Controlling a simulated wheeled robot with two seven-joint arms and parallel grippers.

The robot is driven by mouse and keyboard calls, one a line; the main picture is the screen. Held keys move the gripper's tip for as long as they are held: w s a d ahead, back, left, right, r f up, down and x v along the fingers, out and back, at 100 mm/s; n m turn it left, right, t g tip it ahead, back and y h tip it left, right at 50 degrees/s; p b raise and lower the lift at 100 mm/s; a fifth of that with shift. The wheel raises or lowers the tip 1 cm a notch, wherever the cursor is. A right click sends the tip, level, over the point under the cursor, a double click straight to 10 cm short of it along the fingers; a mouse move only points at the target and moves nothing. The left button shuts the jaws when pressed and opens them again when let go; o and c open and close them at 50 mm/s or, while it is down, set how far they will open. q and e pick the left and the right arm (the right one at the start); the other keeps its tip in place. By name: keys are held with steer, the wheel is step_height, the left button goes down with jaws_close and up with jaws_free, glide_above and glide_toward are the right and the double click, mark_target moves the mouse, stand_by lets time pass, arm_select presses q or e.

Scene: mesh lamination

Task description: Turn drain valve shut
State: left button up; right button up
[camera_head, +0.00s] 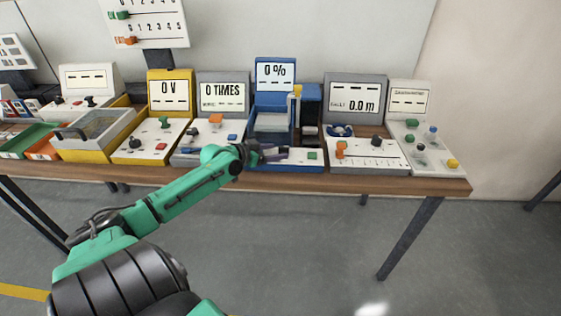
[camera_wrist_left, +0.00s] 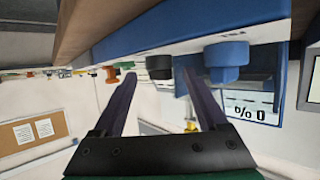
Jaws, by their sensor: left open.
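The blue machine (camera_head: 275,110) with a "0 %" display stands mid-table in the head view. My left gripper (camera_head: 277,153) is at its front panel, and its fingers are open. In the left wrist view the picture is upside down. There the gripper (camera_wrist_left: 159,74) has a black round knob (camera_wrist_left: 158,67) showing between its fingertips, with no clear contact. A larger blue knob (camera_wrist_left: 226,58) shows just right of the fingers. No label tells which one is the drain valve. The arm and gripper hide part of the machine's front in the head view. My right gripper is out of view.
A grey "0 TIMES" station (camera_head: 222,92) stands left of the blue machine and a grey "0.0 m" station (camera_head: 355,95) right of it. A green button (camera_head: 312,155) is near the fingers. The wooden table edge (camera_head: 350,184) runs below. Floor in front is clear.

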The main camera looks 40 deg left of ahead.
mark_target(281, 150)
arm_select(q)
steer(key=b+x, duration=0.1)
steer(key=x, duration=0.1)
steer(key=shift+w+f+b, duration=0.2)
steer(key=shift+f+b, duration=0.1)
steer(key=shift+b, duration=0.1)
steer(key=shift+w+d+r, duration=0.1)
steer(key=shift+w, duration=0.25)
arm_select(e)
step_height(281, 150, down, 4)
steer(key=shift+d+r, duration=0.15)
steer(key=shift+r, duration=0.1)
